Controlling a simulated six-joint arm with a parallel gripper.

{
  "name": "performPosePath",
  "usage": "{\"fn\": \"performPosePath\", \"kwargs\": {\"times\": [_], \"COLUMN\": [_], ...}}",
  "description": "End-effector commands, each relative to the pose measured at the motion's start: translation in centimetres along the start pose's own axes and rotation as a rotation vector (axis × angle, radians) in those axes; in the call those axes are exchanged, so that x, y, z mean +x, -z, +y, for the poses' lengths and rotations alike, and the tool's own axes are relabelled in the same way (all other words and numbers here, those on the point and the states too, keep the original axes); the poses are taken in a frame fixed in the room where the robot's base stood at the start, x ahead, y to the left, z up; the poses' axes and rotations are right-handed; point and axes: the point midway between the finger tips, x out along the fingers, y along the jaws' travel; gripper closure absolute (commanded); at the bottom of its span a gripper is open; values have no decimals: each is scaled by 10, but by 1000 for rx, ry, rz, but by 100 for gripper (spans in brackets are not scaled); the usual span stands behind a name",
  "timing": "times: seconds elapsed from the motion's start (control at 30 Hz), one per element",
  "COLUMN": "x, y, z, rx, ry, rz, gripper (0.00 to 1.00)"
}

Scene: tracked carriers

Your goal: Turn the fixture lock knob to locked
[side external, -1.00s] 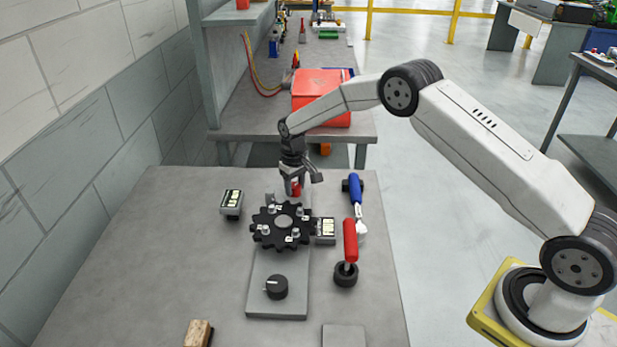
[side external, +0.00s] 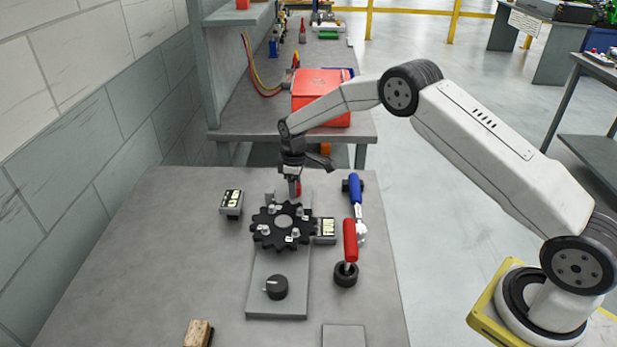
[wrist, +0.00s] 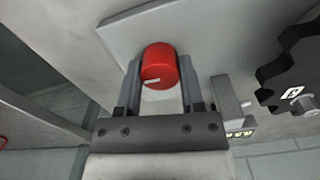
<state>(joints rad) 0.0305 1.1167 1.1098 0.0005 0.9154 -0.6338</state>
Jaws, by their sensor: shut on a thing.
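A red knob (wrist: 160,66) with a white pointer mark stands on the far end of the grey fixture plate (side external: 262,292). In the wrist view it sits between my two fingers, which are shut on it. My gripper (side external: 295,190) also shows in the side view, pointing down over the far end of the plate and hiding most of the knob. The same gripper fills the lower middle of the wrist view (wrist: 160,85). A black toothed wheel (side external: 284,240) with small pegs is on the plate, nearer the camera than the knob. A black knob (side external: 276,287) stands at the near end.
Small display boxes stand left (side external: 231,202) and right (side external: 325,230) of the wheel. A blue-handled tool (side external: 355,190) and a red-handled tool (side external: 350,240) are to the right. A wooden block (side external: 198,333) lies at the front. The table's left side is clear.

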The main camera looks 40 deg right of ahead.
Motion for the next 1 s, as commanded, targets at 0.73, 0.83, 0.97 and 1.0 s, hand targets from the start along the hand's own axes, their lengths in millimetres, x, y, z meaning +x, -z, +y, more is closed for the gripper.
{"fn": "performPosePath", "kwargs": {"times": [0.73,0.83,0.97,1.0], "x": [0,-3,-10,-14], "y": [0,0,0,0], "z": [0,0,0,0], "rx": [-2,-2,-2,-2], "ry": [-1,-1,-1,-2], "rz": [1,1,1,1], "gripper": [16,16,16,16]}}
